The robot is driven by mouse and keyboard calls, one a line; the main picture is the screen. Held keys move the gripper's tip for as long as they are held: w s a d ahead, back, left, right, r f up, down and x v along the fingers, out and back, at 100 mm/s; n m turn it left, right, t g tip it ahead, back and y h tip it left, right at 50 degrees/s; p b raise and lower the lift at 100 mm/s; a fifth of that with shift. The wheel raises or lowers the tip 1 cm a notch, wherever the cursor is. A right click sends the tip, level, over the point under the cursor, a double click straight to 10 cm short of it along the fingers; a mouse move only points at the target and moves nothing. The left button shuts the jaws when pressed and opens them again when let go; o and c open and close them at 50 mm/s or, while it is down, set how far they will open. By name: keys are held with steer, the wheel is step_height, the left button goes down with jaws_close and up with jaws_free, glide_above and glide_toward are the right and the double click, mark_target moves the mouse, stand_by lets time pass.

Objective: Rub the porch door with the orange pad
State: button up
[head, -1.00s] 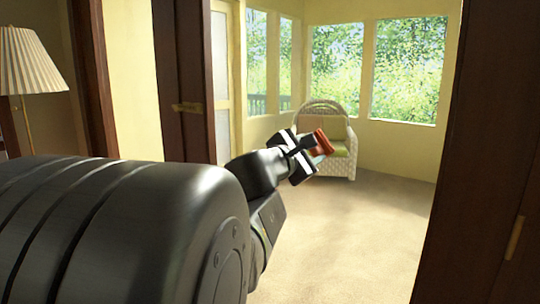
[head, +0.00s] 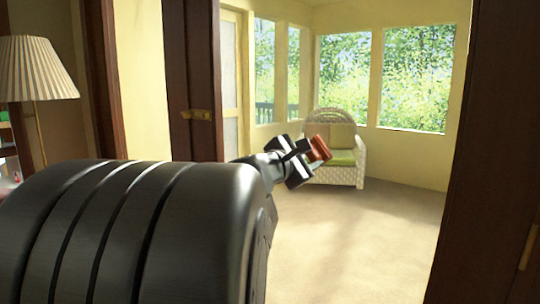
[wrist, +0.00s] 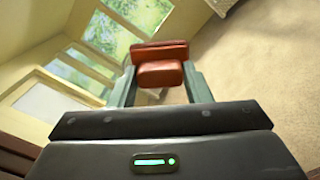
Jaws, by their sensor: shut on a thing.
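The orange pad (head: 320,149), a reddish-orange block, is between the fingers of my gripper (head: 308,156). The wrist view shows the pad (wrist: 161,72) pinched between the two fingers of my gripper (wrist: 158,88), its wider face pointing away. My gripper is held out in the air in the doorway, in front of the wicker chair in the picture. A pale-framed door with a light panel (head: 231,92), apparently the porch door, stands at the back left of the sunlit room. The pad is clear of it. A similar pale door (wrist: 42,103) shows at the left in the wrist view.
A dark wood door with a brass latch (head: 198,80) stands left of the opening, and dark wood (head: 490,150) borders it on the right. A wicker chair (head: 346,172) stands by the far windows. A pleated lamp (head: 38,70) is far left. The carpet (head: 350,240) is clear.

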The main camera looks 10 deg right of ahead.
steer(key=w+a, duration=0.6)
steer(key=w, duration=0.2)
steer(key=shift+w+a, duration=0.15)
steer(key=shift+w, duration=0.1)
stand_by(0.7)
steer(key=shift+v, duration=2.9)
steer(key=shift+a, duration=0.1)
steer(key=shift+v, duration=1.45)
